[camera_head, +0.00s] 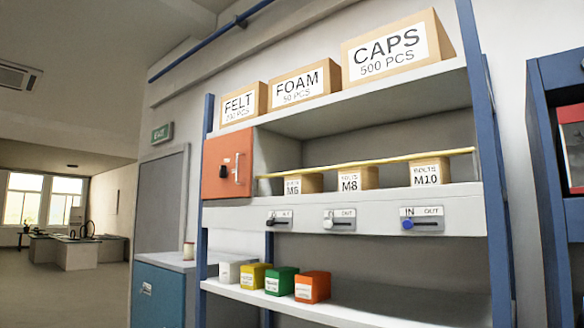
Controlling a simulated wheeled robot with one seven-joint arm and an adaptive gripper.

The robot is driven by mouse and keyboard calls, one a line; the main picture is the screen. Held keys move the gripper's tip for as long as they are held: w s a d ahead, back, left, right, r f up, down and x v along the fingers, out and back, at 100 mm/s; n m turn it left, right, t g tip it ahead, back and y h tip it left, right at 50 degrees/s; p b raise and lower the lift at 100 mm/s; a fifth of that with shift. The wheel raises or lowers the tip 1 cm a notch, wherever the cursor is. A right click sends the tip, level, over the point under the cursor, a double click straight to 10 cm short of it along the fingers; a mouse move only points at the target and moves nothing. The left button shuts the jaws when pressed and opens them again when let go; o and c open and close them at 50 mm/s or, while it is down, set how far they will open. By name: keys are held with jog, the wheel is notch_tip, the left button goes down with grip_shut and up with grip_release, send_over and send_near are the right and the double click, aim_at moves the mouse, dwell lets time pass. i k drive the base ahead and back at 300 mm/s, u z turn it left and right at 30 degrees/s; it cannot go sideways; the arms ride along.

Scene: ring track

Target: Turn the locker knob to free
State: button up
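An orange locker (216,178) sits at the left end of the shelf unit, on the middle level, with its front door closed. A small dark knob (223,171) is on the door, left of a pale vertical handle (237,168). The knob is too small to tell which way it is turned or what any marks say. My gripper is not in view.
Small boxes (349,178) stand behind a yellow bar (372,161) right of the locker. Slider plates (421,219) line the shelf edge below. Colored bins (312,287) sit on the lower shelf. A blue cabinet (158,292) stands at lower left; floor beyond is open.

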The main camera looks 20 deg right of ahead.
aim_at(224, 170)
jog(key=z, duration=0.2)
jog(key=k, duration=0.5)
jog(key=u, duration=1.35)
jog(key=i, duration=1.35)
jog(key=z, duration=0.75)
jog(key=i, duration=0.5)
jog(key=z, duration=0.55)
